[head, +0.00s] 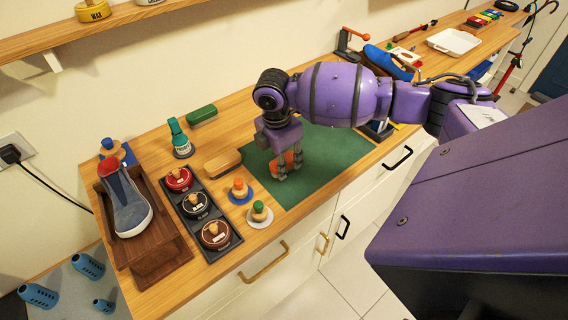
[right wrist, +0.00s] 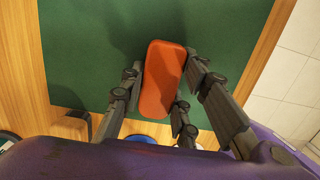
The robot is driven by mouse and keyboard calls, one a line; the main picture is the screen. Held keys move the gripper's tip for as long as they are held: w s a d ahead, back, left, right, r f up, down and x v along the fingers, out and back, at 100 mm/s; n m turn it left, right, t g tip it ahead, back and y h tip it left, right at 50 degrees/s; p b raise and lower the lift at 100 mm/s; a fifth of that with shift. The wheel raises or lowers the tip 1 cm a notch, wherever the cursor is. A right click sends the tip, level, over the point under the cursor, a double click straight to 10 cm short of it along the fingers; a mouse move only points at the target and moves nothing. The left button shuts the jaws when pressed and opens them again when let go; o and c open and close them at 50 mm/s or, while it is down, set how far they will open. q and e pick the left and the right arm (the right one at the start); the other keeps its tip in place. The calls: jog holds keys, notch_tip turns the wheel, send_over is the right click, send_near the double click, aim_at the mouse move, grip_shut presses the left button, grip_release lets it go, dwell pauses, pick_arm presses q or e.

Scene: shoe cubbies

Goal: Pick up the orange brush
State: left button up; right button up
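The orange brush (right wrist: 162,80) is a rounded orange-red block, seen from above on the green mat in the right wrist view. In the head view a small orange patch of it (head: 288,160) shows behind and between my right gripper's fingers. My right gripper (head: 288,172) points down over the mat with its fingertips on either side of the brush. In the right wrist view the fingers (right wrist: 164,76) straddle it closely, with a thin gap at the left; contact at the right is unclear. The brush's underside is hidden. My left gripper is not in view.
Left of the mat (head: 340,148) are a tan brush (head: 222,163), a green block (head: 202,115), a teal-capped bottle (head: 180,138), a tray of polish tins (head: 235,238) and two small knobbed daubers. A shoe (head: 128,207) sits on a wooden stand at far left. The mat's right side is clear.

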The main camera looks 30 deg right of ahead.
jog(key=c, duration=0.5)
jog(key=shift+r, duration=0.1)
jog(key=shift+r, duration=0.5)
notch_tip(320, 180, up, 2)
jog(key=shift+r, duration=0.2)
jog(key=s+a+r, duration=0.4)
jog(key=s+a, duration=0.1)
jog(key=s+a+r+p, duration=0.1)
jog(key=s+a+r, duration=0.4)
jog(key=shift+r, duration=0.2)
